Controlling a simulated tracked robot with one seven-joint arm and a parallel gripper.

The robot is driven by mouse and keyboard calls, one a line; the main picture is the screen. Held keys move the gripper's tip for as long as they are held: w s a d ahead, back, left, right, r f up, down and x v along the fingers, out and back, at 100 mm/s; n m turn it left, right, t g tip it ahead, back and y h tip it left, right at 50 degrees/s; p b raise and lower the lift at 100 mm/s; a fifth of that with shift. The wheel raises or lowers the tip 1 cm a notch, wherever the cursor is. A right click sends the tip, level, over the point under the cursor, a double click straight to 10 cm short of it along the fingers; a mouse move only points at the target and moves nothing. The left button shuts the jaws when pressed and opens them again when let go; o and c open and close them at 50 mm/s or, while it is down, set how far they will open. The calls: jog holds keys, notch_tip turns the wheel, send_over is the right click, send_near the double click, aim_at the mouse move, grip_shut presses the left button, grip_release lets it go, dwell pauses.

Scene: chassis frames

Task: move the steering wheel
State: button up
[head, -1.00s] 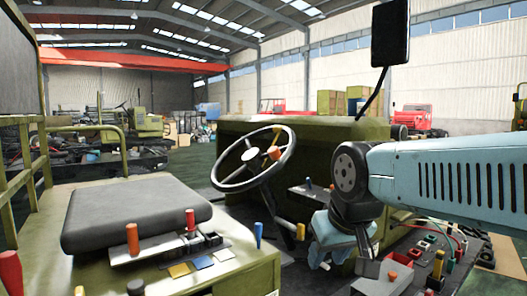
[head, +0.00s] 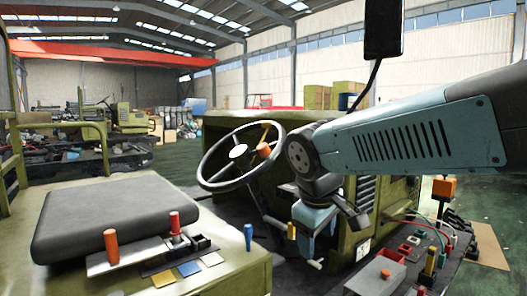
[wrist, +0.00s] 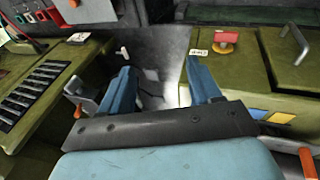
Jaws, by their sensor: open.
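The steering wheel (head: 238,151) is dark, with spokes and a pale hub, and stands tilted on its column left of my arm in the head view. An orange knob (head: 264,149) shows at its right side. My gripper (head: 312,250) hangs below and to the right of the wheel, apart from it in the picture. In the wrist view, my gripper (wrist: 163,78) has its two blue fingers spread, with nothing between them but a dark gap and a pale floor. I cannot make out the wheel in the wrist view.
A grey seat cushion (head: 115,212) lies at the left. A control box (head: 383,271) with switches and cables stands at the right. A mirror (head: 383,28) hangs above my arm.

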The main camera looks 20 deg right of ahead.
jog(key=w+d+r+n+h, duration=0.1)
jog(key=w+r+n+h, duration=0.1)
jog(key=w+n+h, duration=0.3)
jog(key=n+t+h, duration=0.6)
jog(key=n+h, duration=0.2)
jog(key=n, duration=0.7)
send_near(267, 150)
jog(key=x, duration=0.4)
jog(key=w+x, duration=0.1)
jog(key=x, duration=0.3)
jog(key=a+x, duration=0.1)
jog(key=x, duration=0.3)
jog(key=shift+w+d+f, duration=0.2)
jog(key=shift+w+f, duration=0.05)
jog(key=shift+w, duration=0.05)
grip_shut()
